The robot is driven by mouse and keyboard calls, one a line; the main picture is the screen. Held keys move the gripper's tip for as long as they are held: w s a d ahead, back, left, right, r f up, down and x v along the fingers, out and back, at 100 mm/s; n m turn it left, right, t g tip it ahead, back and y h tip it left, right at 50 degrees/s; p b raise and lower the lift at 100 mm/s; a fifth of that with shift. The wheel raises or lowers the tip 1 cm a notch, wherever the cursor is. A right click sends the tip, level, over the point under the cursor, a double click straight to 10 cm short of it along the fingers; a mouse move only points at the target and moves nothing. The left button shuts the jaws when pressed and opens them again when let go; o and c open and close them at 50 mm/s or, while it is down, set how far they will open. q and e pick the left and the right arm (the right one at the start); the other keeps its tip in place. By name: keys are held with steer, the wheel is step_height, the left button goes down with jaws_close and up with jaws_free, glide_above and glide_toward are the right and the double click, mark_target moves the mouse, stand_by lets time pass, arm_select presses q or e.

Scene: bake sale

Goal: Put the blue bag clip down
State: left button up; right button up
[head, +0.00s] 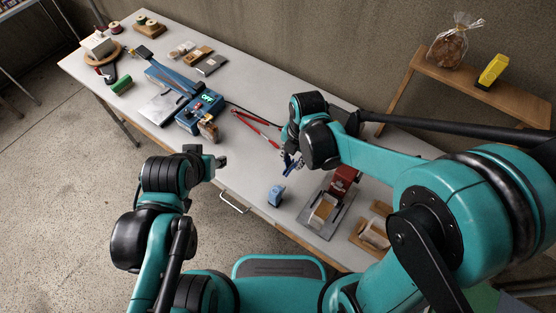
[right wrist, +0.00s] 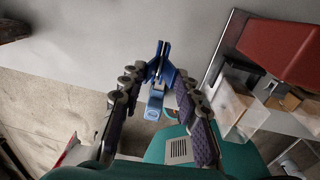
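The blue bag clip (head: 291,167) is at the fingertips of my right gripper (head: 288,156), over the right half of the table in the head view. In the right wrist view the blue bag clip (right wrist: 160,64) sits between the two converging fingertips of my right gripper (right wrist: 157,76), which appears shut on it. I cannot tell whether the clip touches the tabletop. My left gripper (head: 219,162) is near the table's front edge, away from the clip. Its fingers are too small to tell open from shut.
A small light-blue object (head: 276,196) stands below the clip; a red device (head: 344,180) on a grey plate stands right. Red-handled tool (head: 257,128) and blue machine (head: 200,113) lie left. A wooden shelf (head: 520,100) is behind. The table (head: 240,176) is bare near its front middle.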

steer(key=w+a+f+b, duration=0.1)
steer(key=f, duration=0.1)
steer(key=w+a+f+b, duration=0.1)
steer(key=f, duration=0.1)
steer(key=w+a+f, duration=0.1)
steer(key=f, duration=0.2)
steer(key=shift+w+a+b, duration=0.15)
steer(key=shift+w+b, duration=0.05)
steer(key=shift+b, duration=0.2)
steer(key=shift+f+b, duration=0.55)
steer(key=shift+f, duration=0.05)
steer(key=o, duration=0.5)
steer(key=shift+o, duration=0.2)
steer(key=shift+r, duration=0.1)
